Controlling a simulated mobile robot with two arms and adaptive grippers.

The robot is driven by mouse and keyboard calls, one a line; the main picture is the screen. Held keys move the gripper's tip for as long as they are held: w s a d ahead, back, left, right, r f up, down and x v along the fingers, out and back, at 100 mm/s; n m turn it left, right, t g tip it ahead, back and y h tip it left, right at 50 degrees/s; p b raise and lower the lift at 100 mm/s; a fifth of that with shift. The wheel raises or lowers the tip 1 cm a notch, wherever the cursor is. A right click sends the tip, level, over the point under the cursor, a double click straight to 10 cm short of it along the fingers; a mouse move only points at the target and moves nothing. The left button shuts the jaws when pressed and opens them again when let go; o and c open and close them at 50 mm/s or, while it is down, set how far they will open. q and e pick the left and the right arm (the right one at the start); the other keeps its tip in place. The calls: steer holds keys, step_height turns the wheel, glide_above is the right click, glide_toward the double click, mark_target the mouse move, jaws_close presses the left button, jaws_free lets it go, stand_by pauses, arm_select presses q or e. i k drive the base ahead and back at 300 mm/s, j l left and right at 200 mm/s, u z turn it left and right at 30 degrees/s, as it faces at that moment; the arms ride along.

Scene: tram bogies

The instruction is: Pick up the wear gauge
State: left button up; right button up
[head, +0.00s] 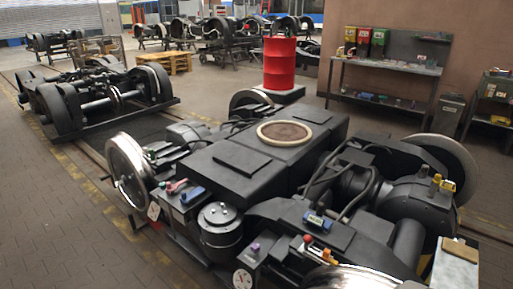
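I cannot tell for sure which thing is the wear gauge. A small blue device with a pale face (318,222) lies on the dark frame of the near bogie (245,160), right of centre. A blue block (193,195) and a pinkish-red tool (177,186) lie close together on the bogie's left part. Small red and other coloured pieces (307,240) sit just below the pale-faced device. Neither of my grippers is in view.
A red drum (280,63) stands behind the near bogie. A workbench (385,75) with coloured bins is by the back wall. A clipboard (460,250) is at the lower right. Another bogie (95,97) stands at left. The floor at lower left is clear.

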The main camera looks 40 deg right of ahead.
mark_target(316, 219)
steer(key=i+z, duration=0.35)
steer(key=i+j+z, duration=0.15)
steer(key=z, duration=0.2)
steer(key=i+j+z, duration=0.35)
steer(key=i+l, duration=0.05)
steer(key=l, duration=0.05)
